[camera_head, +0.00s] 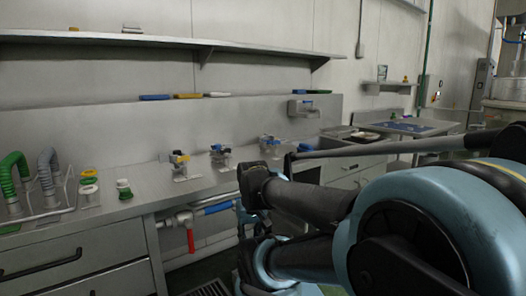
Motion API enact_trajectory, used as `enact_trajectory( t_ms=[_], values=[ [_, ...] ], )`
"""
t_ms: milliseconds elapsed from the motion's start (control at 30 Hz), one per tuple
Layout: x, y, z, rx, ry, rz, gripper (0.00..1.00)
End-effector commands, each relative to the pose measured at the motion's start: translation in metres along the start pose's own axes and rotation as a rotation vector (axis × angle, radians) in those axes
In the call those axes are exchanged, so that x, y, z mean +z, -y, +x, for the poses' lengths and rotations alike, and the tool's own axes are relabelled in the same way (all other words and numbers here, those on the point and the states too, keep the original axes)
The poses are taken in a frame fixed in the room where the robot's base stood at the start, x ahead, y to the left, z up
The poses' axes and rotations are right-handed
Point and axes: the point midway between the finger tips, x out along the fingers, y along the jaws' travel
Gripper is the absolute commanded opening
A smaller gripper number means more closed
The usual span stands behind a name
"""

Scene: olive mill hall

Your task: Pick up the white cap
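Two small pale-topped pieces on the left part of the steel counter could be the white cap. One is a whitish piece with green below it (123,186). The other is a whitish piece (88,190) beside a green and yellow one. They are too small to tell which is the cap. My blue and black arm fills the lower right, to the right of both pieces and well apart from them. I cannot make out any gripper fingers.
The steel counter (145,205) holds green and grey hoses (46,168) at far left and several valve-like fittings (220,155) farther right. A long shelf (130,40) runs above. A pipe with a red handle (190,238) sits below the counter's edge.

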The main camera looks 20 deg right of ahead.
Motion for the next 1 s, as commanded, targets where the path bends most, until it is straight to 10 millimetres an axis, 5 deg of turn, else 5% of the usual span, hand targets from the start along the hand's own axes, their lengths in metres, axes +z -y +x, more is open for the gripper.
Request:
enact_trajectory(
  t_ms=[433,567,667,767,1000],
  values=[
    [0.0,0.0,0.0,0.0,0.0,0.0,0.28],
    [0.0,0.0,0.0,0.0,0.0,0.0,0.55],
    [0.0,0.0,0.0,0.0,0.0,0.0,0.53],
    [0.0,0.0,0.0,0.0,0.0,0.0,0.33],
    [0.0,0.0,0.0,0.0,0.0,0.0,0.33]
  ],
)
